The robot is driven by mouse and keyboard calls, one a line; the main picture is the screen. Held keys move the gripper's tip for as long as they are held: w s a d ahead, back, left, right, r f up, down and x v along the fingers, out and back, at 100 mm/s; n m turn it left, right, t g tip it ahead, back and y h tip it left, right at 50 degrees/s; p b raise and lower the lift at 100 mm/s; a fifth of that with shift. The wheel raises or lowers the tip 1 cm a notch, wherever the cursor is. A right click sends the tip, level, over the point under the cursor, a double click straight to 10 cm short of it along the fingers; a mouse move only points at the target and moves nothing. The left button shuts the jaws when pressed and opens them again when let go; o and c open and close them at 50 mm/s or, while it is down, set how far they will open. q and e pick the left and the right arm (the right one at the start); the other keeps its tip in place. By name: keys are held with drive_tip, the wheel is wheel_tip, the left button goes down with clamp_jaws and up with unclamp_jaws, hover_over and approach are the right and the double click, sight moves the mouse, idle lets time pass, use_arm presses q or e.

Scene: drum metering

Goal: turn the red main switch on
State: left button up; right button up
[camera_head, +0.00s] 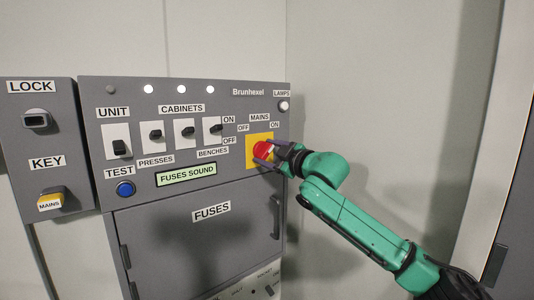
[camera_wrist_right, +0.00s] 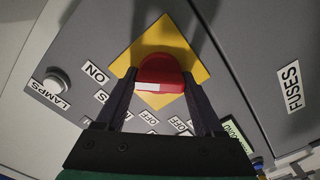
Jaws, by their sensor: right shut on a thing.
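The red main switch (camera_head: 262,150) is a red knob on a yellow square plate (camera_head: 251,161) at the right of the grey panel, under the labels MAINS, OFF and ON. My right gripper (camera_head: 265,150) is at the knob, its fingers on either side of it. In the right wrist view the red knob (camera_wrist_right: 160,74) sits between the two dark fingers of the gripper (camera_wrist_right: 163,88), which is shut on it. A white mark shows on the knob. The fingers partly cover the knob and plate. My left gripper is not in view.
Left of the switch are several black toggles, such as the BENCHES one (camera_head: 214,128), and a lit FUSES SOUND display (camera_head: 186,175). A blue TEST button (camera_head: 125,189) and the FUSES door (camera_head: 190,245) are below. A LOCK and KEY box (camera_head: 40,150) stands at left.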

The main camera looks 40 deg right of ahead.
drive_tip(key=shift+f, duration=0.1)
idle(0.3)
drive_tip(key=o, duration=1.4)
drive_tip(key=shift+s+d+f+b, duration=0.1)
drive_tip(key=shift+s+f+b, duration=0.1)
drive_tip(key=shift+b, duration=0.2)
drive_tip(key=s+b, duration=0.5)
drive_tip(key=s, duration=0.2)
drive_tip(key=s+b, duration=0.5)
drive_tip(key=s, duration=0.2)
drive_tip(key=shift+s+a+r, duration=0.1)
drive_tip(key=shift+a+r, duration=0.1)
